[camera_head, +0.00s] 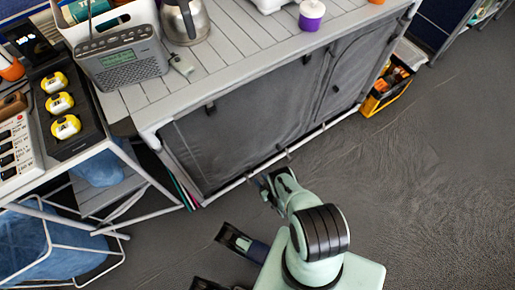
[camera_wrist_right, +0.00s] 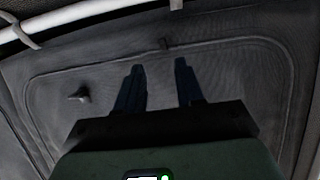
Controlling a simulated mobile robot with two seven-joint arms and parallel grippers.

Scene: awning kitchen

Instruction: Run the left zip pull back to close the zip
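The grey fabric front (camera_head: 250,115) of the kitchen unit has two zipped panels. A small dark tab (camera_head: 210,107) shows near the left panel's upper left, and others lie near the right panel (camera_head: 335,88). I cannot tell surely which is the left zip pull. My right gripper (camera_head: 272,187) is low before the unit, near its bottom rail. In the right wrist view its two dark fingers (camera_wrist_right: 159,82) are apart and empty before the fabric.
A white rail (camera_head: 250,172) runs along the unit's lower edge and also crosses the right wrist view (camera_wrist_right: 85,18). A radio (camera_head: 122,60) and a kettle (camera_head: 185,20) stand on top. A yellow crate (camera_head: 385,92) stands at the right end. Floor to the right is clear.

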